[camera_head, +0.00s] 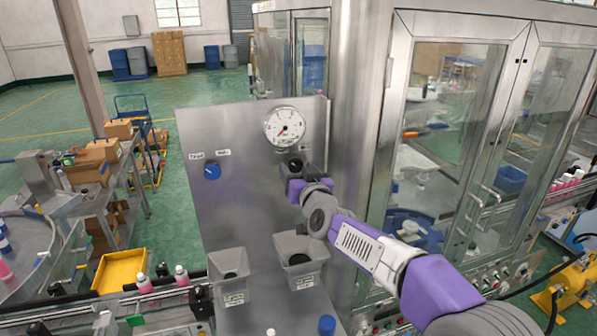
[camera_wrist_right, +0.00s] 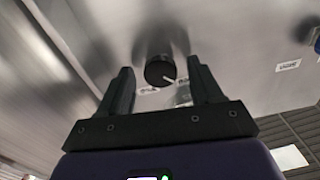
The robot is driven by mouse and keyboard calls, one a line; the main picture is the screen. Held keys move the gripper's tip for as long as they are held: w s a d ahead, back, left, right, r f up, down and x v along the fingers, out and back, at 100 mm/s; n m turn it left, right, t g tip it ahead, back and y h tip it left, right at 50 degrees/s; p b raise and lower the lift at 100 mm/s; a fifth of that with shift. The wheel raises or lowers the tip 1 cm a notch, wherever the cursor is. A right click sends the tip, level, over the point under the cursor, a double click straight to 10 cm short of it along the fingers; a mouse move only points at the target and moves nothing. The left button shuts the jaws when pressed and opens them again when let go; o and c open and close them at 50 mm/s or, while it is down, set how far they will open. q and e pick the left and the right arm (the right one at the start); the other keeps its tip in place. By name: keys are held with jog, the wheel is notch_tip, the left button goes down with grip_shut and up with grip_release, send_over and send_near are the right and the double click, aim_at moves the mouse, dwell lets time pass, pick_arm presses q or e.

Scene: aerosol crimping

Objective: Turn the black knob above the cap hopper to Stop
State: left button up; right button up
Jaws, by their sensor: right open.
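The black knob (camera_wrist_right: 158,70) shows in the right wrist view as a round dial on the steel panel. In the head view my right gripper (camera_head: 298,176) is at the panel below the gauge and largely hides the knob. Two grey hoppers, left (camera_head: 229,265) and right (camera_head: 290,243), hang lower on the panel; their labels are too small to read. My left gripper is not in view.
A blue knob (camera_head: 212,172) sits to the left on the same steel panel (camera_head: 240,205). A round white gauge (camera_head: 285,127) is just above my gripper. A glass-doored steel cabinet (camera_head: 455,130) stands close on the right. Pink bottles (camera_head: 144,284) stand on the conveyor below.

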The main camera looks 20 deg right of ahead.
jog(key=shift+w, duration=0.1)
jog(key=shift+c, duration=1)
jog(key=c, duration=0.9)
jog(key=shift+o, duration=0.2)
